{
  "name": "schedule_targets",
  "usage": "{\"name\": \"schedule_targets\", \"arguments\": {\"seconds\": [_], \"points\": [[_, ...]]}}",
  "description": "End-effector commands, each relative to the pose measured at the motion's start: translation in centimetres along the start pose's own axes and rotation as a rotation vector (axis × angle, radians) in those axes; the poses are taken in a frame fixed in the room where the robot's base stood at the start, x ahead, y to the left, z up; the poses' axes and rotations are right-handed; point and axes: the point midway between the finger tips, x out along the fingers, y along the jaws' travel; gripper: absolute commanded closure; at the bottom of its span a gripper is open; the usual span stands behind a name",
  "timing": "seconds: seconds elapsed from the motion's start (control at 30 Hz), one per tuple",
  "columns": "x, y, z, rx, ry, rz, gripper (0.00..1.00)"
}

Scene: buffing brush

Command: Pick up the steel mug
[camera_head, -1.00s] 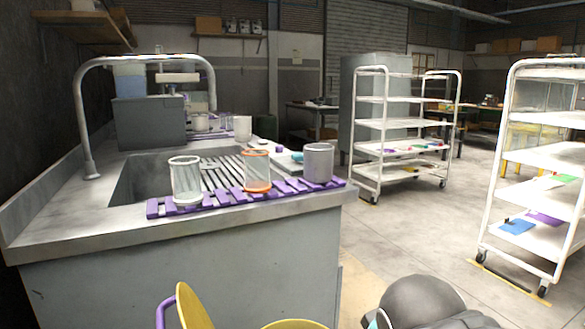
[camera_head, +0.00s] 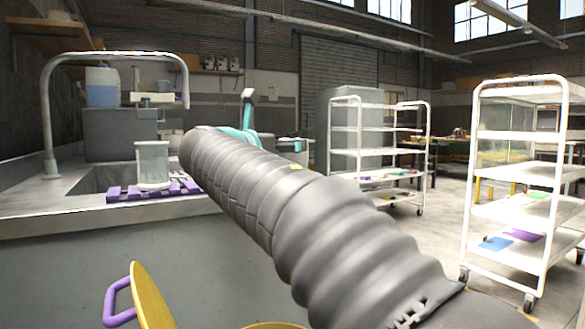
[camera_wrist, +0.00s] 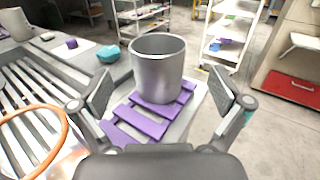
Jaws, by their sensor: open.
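The steel mug (camera_wrist: 158,68) is a plain grey metal cup. It stands upright on the purple slatted rack (camera_wrist: 140,118) near the counter's corner in the wrist view. My gripper (camera_wrist: 160,96) is open, with one finger to the left and one to the right of the mug in the picture. The mug seems to stand ahead of the fingers; I cannot tell how much of it is between them.
A teal item (camera_wrist: 108,54) lies behind the mug. White shelf carts (camera_head: 520,190) stand to the right, across open floor.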

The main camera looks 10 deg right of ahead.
Motion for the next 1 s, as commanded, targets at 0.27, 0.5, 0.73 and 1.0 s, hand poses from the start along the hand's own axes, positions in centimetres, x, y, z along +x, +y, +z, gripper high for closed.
{"name": "schedule_targets", "arguments": {"seconds": [0.27,0.5,0.73,1.0], "points": [[2.7,0.0,0.2,-0.004,-0.003,-0.004,0.00],[5.9,0.2,0.5,-0.004,-0.002,-0.004,0.00],[7.3,0.3,0.6,-0.002,-0.002,0.000,0.00],[7.3,0.3,0.6,-0.003,-0.002,0.000,0.22]]}}
